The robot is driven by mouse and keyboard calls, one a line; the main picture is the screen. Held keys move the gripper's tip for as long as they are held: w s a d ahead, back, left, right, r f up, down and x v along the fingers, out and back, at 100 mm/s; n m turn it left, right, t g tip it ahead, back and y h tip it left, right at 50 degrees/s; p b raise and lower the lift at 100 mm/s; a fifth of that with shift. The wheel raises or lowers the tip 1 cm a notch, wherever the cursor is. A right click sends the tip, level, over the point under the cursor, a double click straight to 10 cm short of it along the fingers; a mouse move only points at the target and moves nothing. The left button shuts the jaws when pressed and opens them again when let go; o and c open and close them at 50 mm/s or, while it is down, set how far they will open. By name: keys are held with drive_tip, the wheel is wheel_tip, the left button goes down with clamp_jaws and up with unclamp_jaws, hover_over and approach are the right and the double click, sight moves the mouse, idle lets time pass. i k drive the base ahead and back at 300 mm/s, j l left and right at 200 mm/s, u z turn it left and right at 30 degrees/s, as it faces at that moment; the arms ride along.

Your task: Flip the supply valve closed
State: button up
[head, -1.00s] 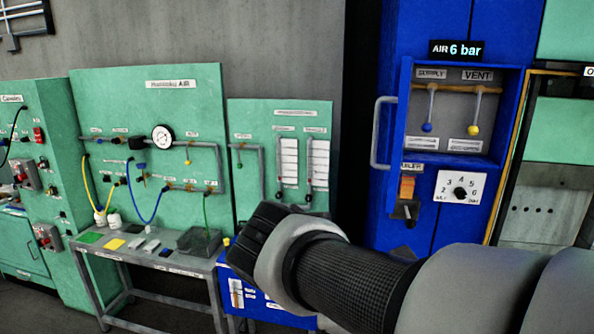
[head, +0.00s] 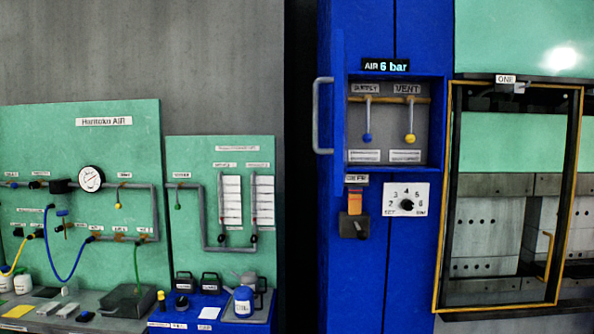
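The supply valve (head: 367,122) is a thin lever with a blue knob at its lower end, in the left half of a grey recess in the blue press cabinet (head: 345,260) in the head view. Its lever hangs straight down from a brass-coloured pipe, under a label reading SUPPLY. Next to it on the right, the vent valve (head: 411,122) hangs down the same way with a yellow knob. The display (head: 386,65) above reads AIR 6 bar. My gripper is not in the head view.
A grey handle (head: 322,115) sticks out left of the recess. Below are an orange and black switch (head: 355,215) and a white dial (head: 406,200). A yellow-framed press opening (head: 442,240) is at right. Bottles and cans stand on a blue bench (head: 262,312) at lower left.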

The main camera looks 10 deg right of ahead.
sight(366, 139)
drive_tip(key=i+z, duration=0.2)
drive_tip(key=i, duration=0.25)
drive_tip(key=i+j+z, duration=0.2)
drive_tip(key=i, duration=0.25)
drive_tip(key=l, duration=0.55)
drive_tip(key=l+z, duration=0.25)
drive_tip(key=k+l, duration=0.05)
drive_tip(key=l, duration=0.05)
